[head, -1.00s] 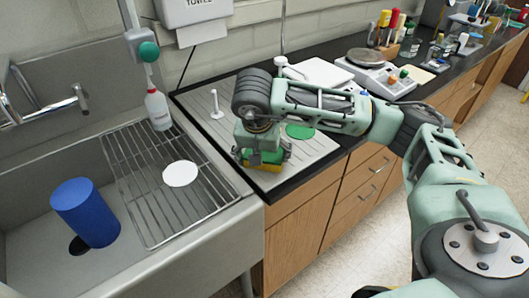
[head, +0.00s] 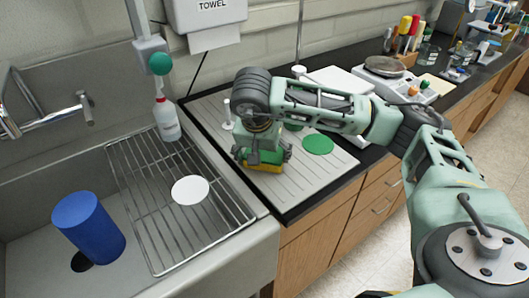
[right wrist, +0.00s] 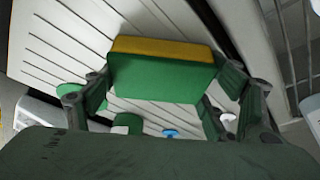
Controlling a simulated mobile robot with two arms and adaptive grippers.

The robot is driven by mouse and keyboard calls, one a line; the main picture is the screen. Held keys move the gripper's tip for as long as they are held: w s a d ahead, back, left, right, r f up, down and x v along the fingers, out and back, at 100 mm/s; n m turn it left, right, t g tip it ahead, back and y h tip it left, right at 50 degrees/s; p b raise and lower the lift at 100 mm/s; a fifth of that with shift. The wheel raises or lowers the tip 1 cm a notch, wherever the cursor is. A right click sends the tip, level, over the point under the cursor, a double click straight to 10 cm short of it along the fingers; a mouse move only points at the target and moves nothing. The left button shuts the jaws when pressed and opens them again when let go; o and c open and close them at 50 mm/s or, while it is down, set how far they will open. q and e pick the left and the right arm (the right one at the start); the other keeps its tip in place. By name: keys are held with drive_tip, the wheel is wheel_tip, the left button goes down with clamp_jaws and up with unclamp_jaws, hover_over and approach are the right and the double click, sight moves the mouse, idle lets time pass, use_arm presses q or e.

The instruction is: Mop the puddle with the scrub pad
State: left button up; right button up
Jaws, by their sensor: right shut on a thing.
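The scrub pad (head: 264,168), green with a yellow layer, is in my right gripper (head: 262,157), low over the ribbed light drainboard (head: 305,169) near its sink side. In the right wrist view the pad (right wrist: 160,78) sits between the two fingers, which are shut on it. I cannot tell whether the pad touches the board. I cannot make out a puddle in either view; the arm and gripper cover part of the board. My left gripper is not in view.
A flat green disc (head: 317,144) lies right of the gripper and a white peg (head: 227,115) stands behind it. Left is the sink with a wire rack (head: 150,215), white disc (head: 190,190), blue cylinder (head: 88,227) and bottle (head: 167,118). A scale (head: 390,76) stands farther back.

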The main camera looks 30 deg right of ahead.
wheel_tip(320, 180, up, 2)
drive_tip(key=shift+r, duration=0.15)
drive_tip(key=shift+s+r+p, duration=0.35)
drive_tip(key=shift+r+p, duration=0.15)
drive_tip(key=shift+r, duration=0.2)
drive_tip(key=shift+r+p, duration=0.35)
drive_tip(key=shift+r, duration=0.2)
drive_tip(key=shift+w+r+p, duration=0.15)
drive_tip(key=shift+r+p, duration=0.2)
drive_tip(key=shift+r, duration=0.2)
drive_tip(key=shift+r+p, duration=0.65)
drive_tip(key=shift+r, duration=0.45)
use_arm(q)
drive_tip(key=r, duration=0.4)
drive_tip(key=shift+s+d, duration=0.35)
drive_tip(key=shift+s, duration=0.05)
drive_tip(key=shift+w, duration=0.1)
